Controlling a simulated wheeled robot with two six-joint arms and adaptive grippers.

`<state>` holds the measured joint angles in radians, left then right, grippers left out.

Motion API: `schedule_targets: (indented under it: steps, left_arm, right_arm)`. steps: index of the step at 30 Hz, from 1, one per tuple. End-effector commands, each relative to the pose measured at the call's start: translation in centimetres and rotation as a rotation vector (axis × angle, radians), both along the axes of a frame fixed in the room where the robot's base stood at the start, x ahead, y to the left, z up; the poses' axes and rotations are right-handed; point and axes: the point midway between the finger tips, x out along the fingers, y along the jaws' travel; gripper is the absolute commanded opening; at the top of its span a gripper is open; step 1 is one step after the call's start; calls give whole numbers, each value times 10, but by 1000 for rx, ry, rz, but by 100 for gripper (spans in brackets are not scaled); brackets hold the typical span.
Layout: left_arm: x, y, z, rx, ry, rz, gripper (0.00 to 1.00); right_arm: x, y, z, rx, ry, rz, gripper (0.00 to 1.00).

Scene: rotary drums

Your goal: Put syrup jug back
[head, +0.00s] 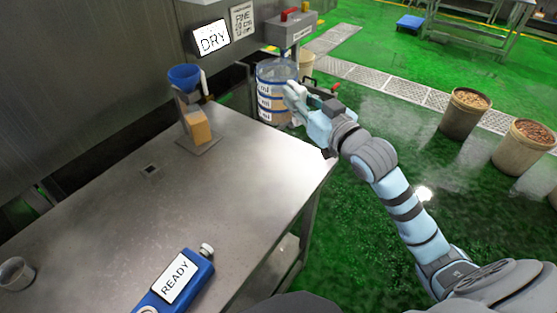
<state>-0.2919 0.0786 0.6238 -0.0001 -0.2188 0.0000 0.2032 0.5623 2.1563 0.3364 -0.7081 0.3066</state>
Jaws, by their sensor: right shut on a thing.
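The syrup jug (272,78) is a clear, rounded vessel with blue-edged, tan-and-white banded markings. It is upright by the far right corner of the steel table. My right gripper (293,101) is at the jug's right side, with its pale fingers shut on it. The fingers hide part of that side, and the exact grip point is hard to make out. I cannot tell whether the jug's base touches anything. My left gripper is not in view.
The steel table (130,215) holds a stand with a blue funnel (185,77), a blue READY device (178,281) and a grey cup (15,272). A grey box (291,30) with a red handle is behind the jug. Filled buckets (464,113) stand on the green floor.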

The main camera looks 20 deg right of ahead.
Motion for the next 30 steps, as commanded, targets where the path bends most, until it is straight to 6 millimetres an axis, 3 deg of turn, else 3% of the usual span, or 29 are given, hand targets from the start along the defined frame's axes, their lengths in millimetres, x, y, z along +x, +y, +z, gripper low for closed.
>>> schedule_targets:
  steps: [4, 9, 12, 21, 30]
  left_arm:
    - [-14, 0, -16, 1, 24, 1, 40]
    - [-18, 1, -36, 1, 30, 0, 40]
    - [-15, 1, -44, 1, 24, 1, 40]
    - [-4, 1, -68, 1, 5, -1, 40]
    - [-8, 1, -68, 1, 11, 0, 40]
  right_arm:
    - [0, 0, -54, 5, 10, -2, 0]
    - [-1, 0, -120, 3, 5, -1, 0]
    - [-1, 0, -142, 1, 2, -1, 0]
    - [-2, 0, -192, 1, 2, 0, 0]
    - [-1, 0, -192, 0, 0, 0, 0]
